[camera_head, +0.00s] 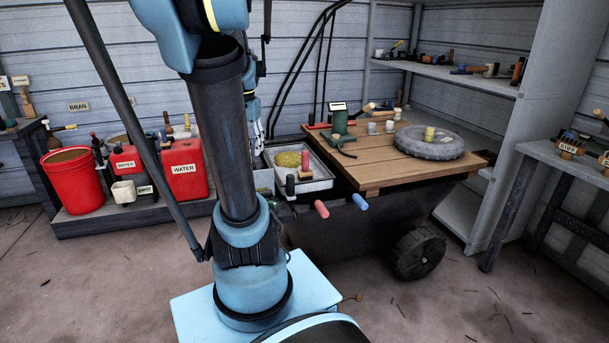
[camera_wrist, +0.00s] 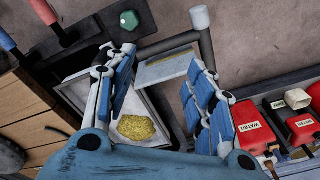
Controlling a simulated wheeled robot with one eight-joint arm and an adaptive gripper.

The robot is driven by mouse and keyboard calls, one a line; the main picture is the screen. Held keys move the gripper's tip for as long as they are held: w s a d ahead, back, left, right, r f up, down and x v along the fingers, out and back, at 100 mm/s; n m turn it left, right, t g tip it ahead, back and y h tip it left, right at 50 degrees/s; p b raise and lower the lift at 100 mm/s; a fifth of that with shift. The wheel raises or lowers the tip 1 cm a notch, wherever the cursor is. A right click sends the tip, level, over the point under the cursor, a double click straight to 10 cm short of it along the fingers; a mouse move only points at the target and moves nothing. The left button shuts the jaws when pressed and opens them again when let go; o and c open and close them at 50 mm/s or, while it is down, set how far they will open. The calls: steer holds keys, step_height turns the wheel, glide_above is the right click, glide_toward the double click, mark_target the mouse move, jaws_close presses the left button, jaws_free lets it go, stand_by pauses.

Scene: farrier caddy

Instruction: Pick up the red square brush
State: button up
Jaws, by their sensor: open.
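I cannot single out the red square brush with certainty. In the head view, a small pinkish-red upright piece (camera_head: 305,161) stands at the white tray (camera_head: 318,186), and a flat red piece (camera_head: 318,126) lies at the table's back left edge; neither clearly shows bristles. My gripper (camera_head: 257,145) is partly hidden behind my arm, above the left side of the tray area. In the wrist view my gripper (camera_wrist: 163,92) is open with nothing between its blue-padded fingers.
Red water cans (camera_head: 185,170) and a red bucket (camera_head: 72,182) stand left.

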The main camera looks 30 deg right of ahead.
steer(key=w+d+r+m, duration=0.2)
steer(key=w+d+m, duration=0.3)
steer(key=d, duration=0.7)
steer(key=m+g, duration=0.1)
steer(key=m, duration=0.3)
glide_above(304, 151)
steer(key=f, duration=0.2)
step_height(304, 151, down, 12)
steer(key=shift+r, duration=0.1)
steer(key=shift+w+d+f, duration=0.1)
steer(key=shift+f, duration=1.2)
steer(key=shift+d+f, duration=0.1)
steer(key=shift+f, duration=1.2)
jaws_close()
